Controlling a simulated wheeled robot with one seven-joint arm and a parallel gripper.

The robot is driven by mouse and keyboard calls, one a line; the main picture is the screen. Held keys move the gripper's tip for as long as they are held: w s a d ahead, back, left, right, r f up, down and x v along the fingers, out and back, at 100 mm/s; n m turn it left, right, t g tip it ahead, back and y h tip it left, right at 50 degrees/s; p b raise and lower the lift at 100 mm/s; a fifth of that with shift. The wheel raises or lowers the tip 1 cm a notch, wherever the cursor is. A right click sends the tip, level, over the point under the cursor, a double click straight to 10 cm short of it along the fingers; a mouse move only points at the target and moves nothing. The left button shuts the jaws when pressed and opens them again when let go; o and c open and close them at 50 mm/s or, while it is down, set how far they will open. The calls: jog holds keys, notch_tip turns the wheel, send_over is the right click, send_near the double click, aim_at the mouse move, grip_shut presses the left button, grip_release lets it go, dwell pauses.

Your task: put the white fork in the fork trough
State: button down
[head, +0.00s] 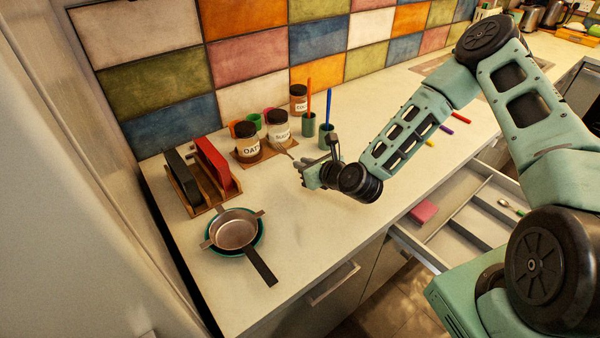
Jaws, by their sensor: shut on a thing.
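My gripper (298,163) is above the counter, to the right of the jars, and is shut on a thin, pale utensil. This looks like the white fork (284,149), sticking out up and left from the fingers; its details are too small to make out. The open drawer (440,240) at the right, below the counter edge, has long compartments with dividers. A small light utensil with a green part (510,206) lies in one compartment. I cannot tell which compartment is the fork trough. My arm hides part of the drawer.
A pan (262,268) and strainer (234,229) stand at the front left, beside a wooden rack (206,203). Labelled jars (247,150) and green cups (326,136) holding upright sticks stand behind my gripper. A pink block (424,211) is in the drawer. The counter's front middle is clear.

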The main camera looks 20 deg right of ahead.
jog(key=shift+f+p, duration=0.5)
jog(key=shift+f, duration=1.7)
jog(key=c, duration=1.8)
grip_release()
jog(key=shift+f, duration=0.2)
jog(key=shift+c, duration=0.2)
jog(key=o, duration=0.4)
jog(key=shift+r, duration=0.1)
jog(key=shift+o, duration=0.2)
